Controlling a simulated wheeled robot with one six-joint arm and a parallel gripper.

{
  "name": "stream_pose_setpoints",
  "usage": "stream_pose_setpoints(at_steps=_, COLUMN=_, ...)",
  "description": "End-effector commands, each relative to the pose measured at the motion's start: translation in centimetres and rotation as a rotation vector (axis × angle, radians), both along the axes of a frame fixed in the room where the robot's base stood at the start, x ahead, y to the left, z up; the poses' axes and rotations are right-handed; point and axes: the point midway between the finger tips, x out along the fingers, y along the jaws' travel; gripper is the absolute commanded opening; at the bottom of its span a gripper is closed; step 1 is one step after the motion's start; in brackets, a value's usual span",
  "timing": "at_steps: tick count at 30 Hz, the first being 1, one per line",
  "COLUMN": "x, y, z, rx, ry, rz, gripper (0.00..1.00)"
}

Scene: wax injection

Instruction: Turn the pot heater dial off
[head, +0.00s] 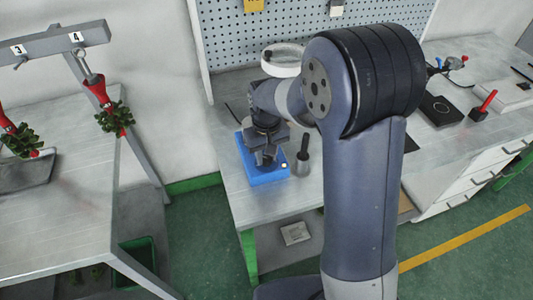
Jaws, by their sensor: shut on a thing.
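The blue pot heater (272,180) stands on the near left part of the grey workbench. A small pale yellow spot, perhaps a lamp, shows at its right edge. My gripper (263,160) points down onto the heater, with its fingers low over the blue body. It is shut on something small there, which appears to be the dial. The fingers hide the dial, so its shape and setting cannot be seen.
A grey cup with a dark handle (303,158) stands just right of the heater. A white round-rimmed thing (283,69) is behind, by the pegboard (250,40). Left is another table (70,215) with red-and-green pieces hanging over it. My arm hides the bench's middle.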

Motion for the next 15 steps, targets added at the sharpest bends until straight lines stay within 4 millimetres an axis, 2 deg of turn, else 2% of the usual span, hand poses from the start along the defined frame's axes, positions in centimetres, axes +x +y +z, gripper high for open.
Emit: stream_pose_setpoints(at_steps=15, x=0.07, y=0.03, z=0.08, rx=0.0, ry=-0.003, rz=0.464, gripper=0.05)
